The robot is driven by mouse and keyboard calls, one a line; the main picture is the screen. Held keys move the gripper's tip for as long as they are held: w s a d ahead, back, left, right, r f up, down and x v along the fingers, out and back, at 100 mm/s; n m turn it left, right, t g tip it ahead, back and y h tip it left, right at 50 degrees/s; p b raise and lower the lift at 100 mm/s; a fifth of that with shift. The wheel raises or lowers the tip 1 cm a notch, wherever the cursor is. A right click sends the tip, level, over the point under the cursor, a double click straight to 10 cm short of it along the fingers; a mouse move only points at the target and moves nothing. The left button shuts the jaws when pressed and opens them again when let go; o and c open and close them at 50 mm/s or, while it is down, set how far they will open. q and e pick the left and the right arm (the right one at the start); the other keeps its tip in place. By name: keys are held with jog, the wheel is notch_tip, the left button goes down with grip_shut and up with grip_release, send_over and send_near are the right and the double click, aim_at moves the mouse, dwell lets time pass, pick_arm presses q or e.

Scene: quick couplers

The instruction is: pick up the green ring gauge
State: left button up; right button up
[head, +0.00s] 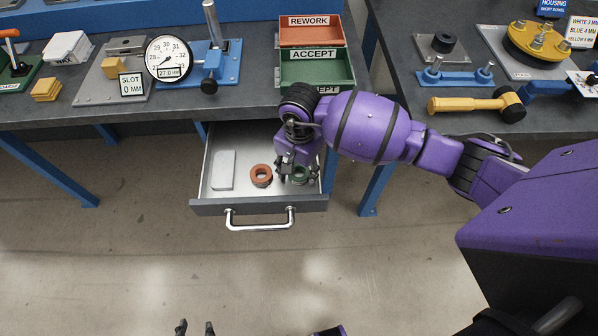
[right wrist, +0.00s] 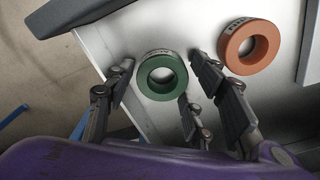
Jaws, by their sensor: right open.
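The green ring gauge (head: 303,181) lies flat in the open drawer (head: 205,190), near its right side. In the right wrist view the green ring (right wrist: 145,80) sits between the spread fingers of my right gripper (right wrist: 158,77), with a pale label on its edge. My right gripper (head: 297,170) is open and empty over it in the head view, hiding part of it. I cannot tell how high the fingertips are above the drawer floor. The tips of my left gripper (head: 196,327) show apart at the bottom edge, away from the drawer.
An orange ring gauge (head: 252,174) lies just left of the green one, close to my right fingers in the wrist view. A pale flat block (head: 223,170) lies further left in the drawer. The workbench (head: 130,112) with accept and rework bins (head: 312,70) stands above and behind.

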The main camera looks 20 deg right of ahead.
jog(key=shift+f, duration=0.1)
jog(key=shift+c, duration=0.5)
jog(key=c, duration=1)
jog(key=shift+r, duration=0.35)
jog(key=r, duration=0.3)
jog(key=shift+s+a+r, duration=0.1)
jog(key=shift+s+a, duration=0.05)
jog(key=shift+a, duration=0.05)
jog(key=s+a+r, duration=0.9)
jog(key=s, duration=0.1)
jog(key=shift+r+b, duration=0.15)
jog(key=shift+b, duration=0.15)
